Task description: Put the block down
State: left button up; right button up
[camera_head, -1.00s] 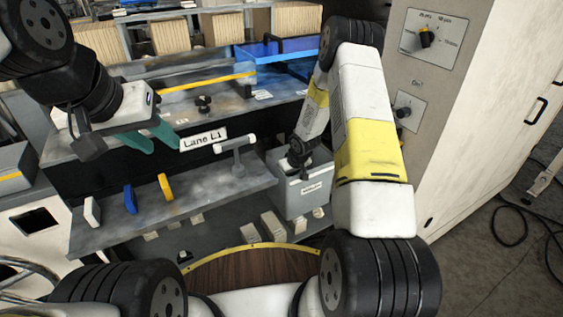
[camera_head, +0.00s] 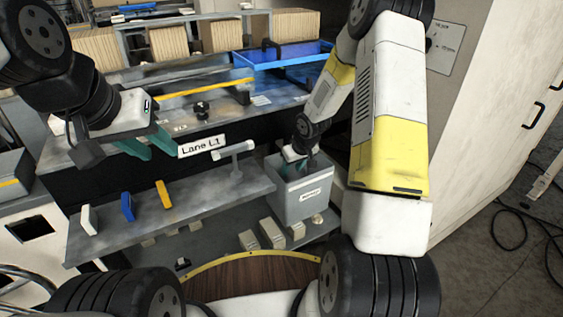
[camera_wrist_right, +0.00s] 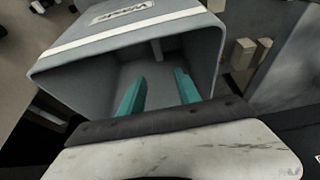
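The right wrist view shows my right gripper (camera_wrist_right: 160,92) with its two teal fingers apart and nothing between them, pointing into a grey bin (camera_wrist_right: 90,78). In the head view the right gripper (camera_head: 308,166) is at the mouth of this labelled bin (camera_head: 303,205). A small pale upright shape (camera_wrist_right: 157,49) shows at the bin's inner wall; I cannot tell if it is a block. My left gripper (camera_head: 150,146) is open and empty above the shelf. I see no block in either gripper.
A white piece (camera_head: 89,220), a blue piece (camera_head: 128,207) and a yellow piece (camera_head: 164,195) stand on the grey shelf (camera_head: 200,199). Several beige blocks (camera_head: 271,233) lie lower down. A T-shaped handle (camera_head: 235,150) rises left of the bin. A cabinet (camera_head: 490,120) stands at the right.

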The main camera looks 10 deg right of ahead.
jog(key=s+d+r+m+h, duration=0.1)
jog(key=s+r, duration=0.4)
jog(key=r, duration=0.6)
jog(key=s+r+m, duration=0.1)
jog(key=s+r, duration=0.4)
jog(key=r, duration=0.6)
jog(key=s+a+r, duration=0.1)
jog(key=s+r, duration=0.2)
jog(key=s, duration=0.3)
jog(key=s+a+r+m+t+y, duration=0.1)
jog(key=s+r, duration=0.3)
jog(key=s, duration=0.3)
jog(key=s+a+r, duration=0.1)
jog(key=s+r, duration=0.2)
jog(key=s, duration=0.3)
jog(key=shift+s+a+r+t+y, duration=0.2)
jog(key=shift+s+t+y, duration=0.1)
jog(key=shift+s+t, duration=0.1)
